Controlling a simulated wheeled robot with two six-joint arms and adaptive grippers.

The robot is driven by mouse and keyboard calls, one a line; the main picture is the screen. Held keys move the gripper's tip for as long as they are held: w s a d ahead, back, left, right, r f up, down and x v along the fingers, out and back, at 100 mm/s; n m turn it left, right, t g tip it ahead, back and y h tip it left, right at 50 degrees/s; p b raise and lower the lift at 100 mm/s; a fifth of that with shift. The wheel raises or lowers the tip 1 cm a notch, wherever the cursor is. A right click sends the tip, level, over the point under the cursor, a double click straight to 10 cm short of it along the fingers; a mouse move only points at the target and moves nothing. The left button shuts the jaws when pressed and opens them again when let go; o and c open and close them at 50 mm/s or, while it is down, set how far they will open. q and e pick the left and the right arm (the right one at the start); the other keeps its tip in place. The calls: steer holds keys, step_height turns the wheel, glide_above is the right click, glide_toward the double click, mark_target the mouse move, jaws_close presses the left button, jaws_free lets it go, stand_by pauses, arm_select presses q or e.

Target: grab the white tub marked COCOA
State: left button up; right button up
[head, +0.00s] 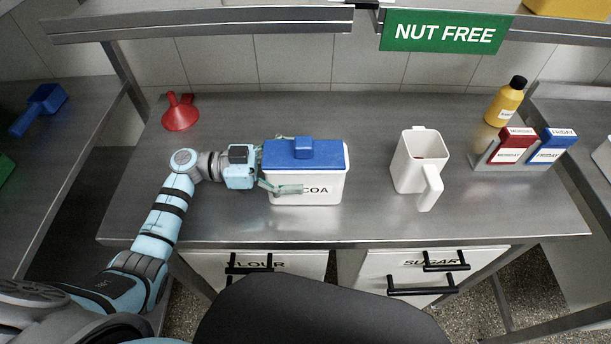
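The white tub marked COCOA (325,188), with a blue lid (325,156), stands upright on the metal table left of the middle. My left gripper (283,163) reaches it from the left, with one finger along the tub's front face, covering the first letters of the label. The other finger shows only partly, behind the lid's back left edge. The tub is between the fingers, but I cannot tell whether both press on it. My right gripper is not in view.
A white jug (407,165) stands right of the tub on the table (240,222). A red funnel (180,113) is at the back left. A yellow bottle (506,102) and a holder with red (512,147) and blue boxes (553,147) are at the right. A shelf (210,22) runs above.

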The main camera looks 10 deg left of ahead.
arm_select(q)
steer(key=c, duration=1.3)
steer(key=shift+c, duration=0.7)
steer(key=shift+r, duration=0.15)
